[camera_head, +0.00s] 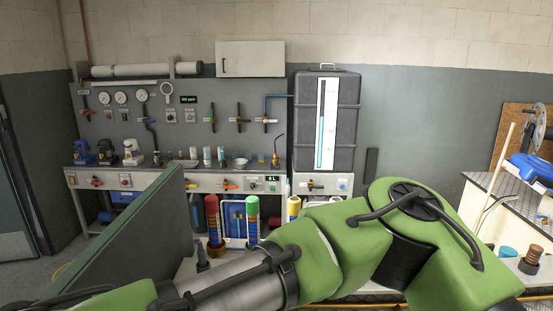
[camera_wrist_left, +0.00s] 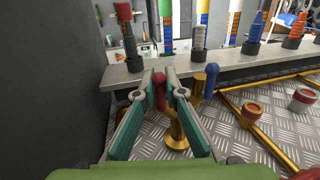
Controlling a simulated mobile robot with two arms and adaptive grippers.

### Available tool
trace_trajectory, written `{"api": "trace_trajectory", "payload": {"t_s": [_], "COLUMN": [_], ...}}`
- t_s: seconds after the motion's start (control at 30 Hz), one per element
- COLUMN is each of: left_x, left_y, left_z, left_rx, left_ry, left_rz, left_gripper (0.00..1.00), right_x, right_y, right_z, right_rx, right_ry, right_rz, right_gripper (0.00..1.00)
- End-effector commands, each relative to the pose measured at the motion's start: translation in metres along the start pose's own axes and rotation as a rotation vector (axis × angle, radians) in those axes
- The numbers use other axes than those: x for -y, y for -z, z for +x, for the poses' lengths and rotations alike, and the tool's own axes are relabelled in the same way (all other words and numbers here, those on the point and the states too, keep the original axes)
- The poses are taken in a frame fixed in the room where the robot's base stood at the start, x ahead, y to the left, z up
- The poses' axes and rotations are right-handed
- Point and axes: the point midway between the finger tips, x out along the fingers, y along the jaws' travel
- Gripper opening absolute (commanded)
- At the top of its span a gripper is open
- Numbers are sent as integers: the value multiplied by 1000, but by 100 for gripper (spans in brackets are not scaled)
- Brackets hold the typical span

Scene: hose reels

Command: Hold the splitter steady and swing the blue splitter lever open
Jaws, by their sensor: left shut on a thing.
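My left gripper (camera_wrist_left: 160,80) has its two teal fingers closed around an upright red handle (camera_wrist_left: 160,98) in the left wrist view. A brass piece (camera_wrist_left: 177,132), apparently part of the splitter, stands on the tread-plate surface just below and beside it. The blue lever (camera_wrist_left: 211,79) stands roughly upright to the right of my fingers, apart from them. Part of the splitter's brass body (camera_wrist_left: 196,103) shows between the red handle and the blue lever; the rest is hidden by my fingers. In the head view the splitter is not visible. My right gripper is in neither view.
A grey ledge (camera_wrist_left: 125,77) behind the splitter carries several colour-banded posts. A dark wall panel (camera_wrist_left: 50,80) closes the left side. A workbench (camera_head: 140,180) with gauges stands farther back.

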Motion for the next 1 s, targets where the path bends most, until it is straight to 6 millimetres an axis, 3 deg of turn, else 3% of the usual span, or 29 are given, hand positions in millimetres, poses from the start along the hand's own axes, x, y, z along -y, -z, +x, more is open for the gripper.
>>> {"api": "trace_trajectory", "payload": {"t_s": [0.1,0.13,0.2,0.67,1.0], "left_x": [0,0,0,0,0], "left_y": [1,1,0,1,2], "left_z": [0,0,0,-7,-61], "left_rx": [-1,-1,-1,-1,-4], "left_ry": [0,0,0,1,0], "left_rz": [0,0,0,-2,-2], "left_gripper": [0,15,30,30,30], "right_x": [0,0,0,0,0], "right_y": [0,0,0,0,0], "right_z": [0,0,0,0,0], "right_rx": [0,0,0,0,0], "right_ry": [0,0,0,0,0], "right_rz": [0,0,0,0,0], "right_gripper": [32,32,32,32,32]}}
